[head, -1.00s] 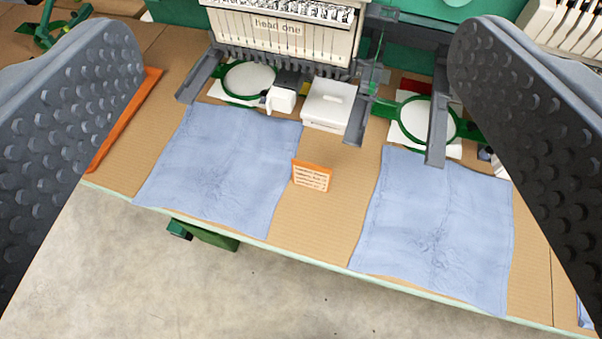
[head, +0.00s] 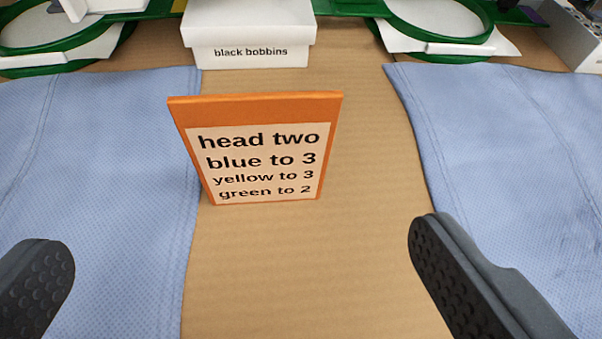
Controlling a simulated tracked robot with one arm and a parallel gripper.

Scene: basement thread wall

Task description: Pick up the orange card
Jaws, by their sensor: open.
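The orange card (head: 255,109) stands upright on the tan tabletop, leaning slightly, between two blue cloths. Its white label reads "head two, blue to 3, yellow to 3, green to 2". My gripper (head: 240,255) is open and empty, one finger at the lower left and one at the lower right. The card is ahead of the fingertips in the picture, between their lines and a little left of the middle of the view. Neither finger touches it.
A blue cloth lies left (head: 90,150) and another right (head: 510,140) of the card. A white box (head: 250,40) labelled "black bobbins" stands behind it. Green hoops (head: 60,45) and (head: 440,30) lie at the back. The bare table in front of the card is clear.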

